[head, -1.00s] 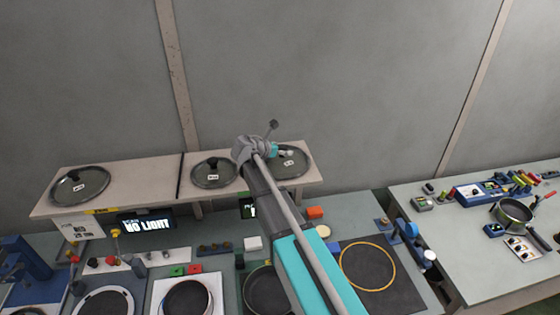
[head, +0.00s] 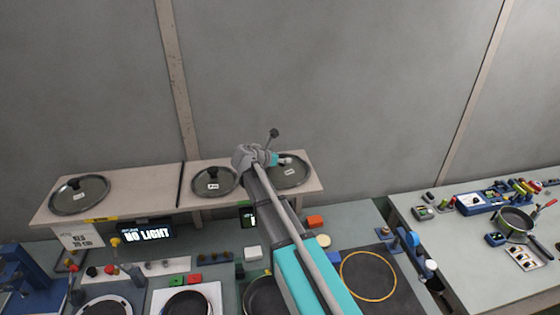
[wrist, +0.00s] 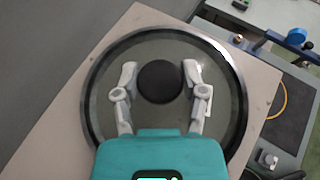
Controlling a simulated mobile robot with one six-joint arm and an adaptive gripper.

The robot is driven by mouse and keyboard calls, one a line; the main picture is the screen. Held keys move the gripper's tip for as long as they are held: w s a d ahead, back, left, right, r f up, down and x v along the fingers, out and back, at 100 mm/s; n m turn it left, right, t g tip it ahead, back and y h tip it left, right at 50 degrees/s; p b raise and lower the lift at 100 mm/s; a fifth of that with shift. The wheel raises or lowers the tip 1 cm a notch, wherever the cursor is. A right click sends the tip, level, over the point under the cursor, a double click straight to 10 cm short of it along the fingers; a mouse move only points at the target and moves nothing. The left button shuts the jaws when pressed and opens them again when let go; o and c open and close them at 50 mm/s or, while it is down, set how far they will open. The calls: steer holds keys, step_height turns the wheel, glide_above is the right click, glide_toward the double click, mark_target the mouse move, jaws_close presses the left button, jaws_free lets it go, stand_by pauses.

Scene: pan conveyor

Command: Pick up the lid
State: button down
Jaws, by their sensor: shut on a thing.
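A round glass lid with a dark rim (head: 298,181) is at the right end of the raised shelf, partly hidden by my arm. It fills the middle of the wrist view, where its clear disc and dark metal rim (wrist: 96,62) surround a black round knob (wrist: 159,82). My gripper (wrist: 158,75) is over the lid with one finger on each side of the knob, shut on it. In the head view my gripper (head: 285,160) is small and above the lid. I cannot tell whether the lid is clear of the shelf.
Two more glass lids, one in the middle (head: 214,181) and one at the left (head: 79,195), lie on the shelf (head: 140,190). Below are pans, blocks and a dark mat with a yellow ring (head: 368,276). A side table (head: 460,245) at right holds a pan (head: 515,221).

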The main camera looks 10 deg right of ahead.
steer(key=shift+r+p, duration=1.35)
steer(key=shift+r, duration=0.1)
steer(key=s+r+p, duration=1)
steer(key=s, duration=0.4)
steer(key=shift+d, duration=0.45)
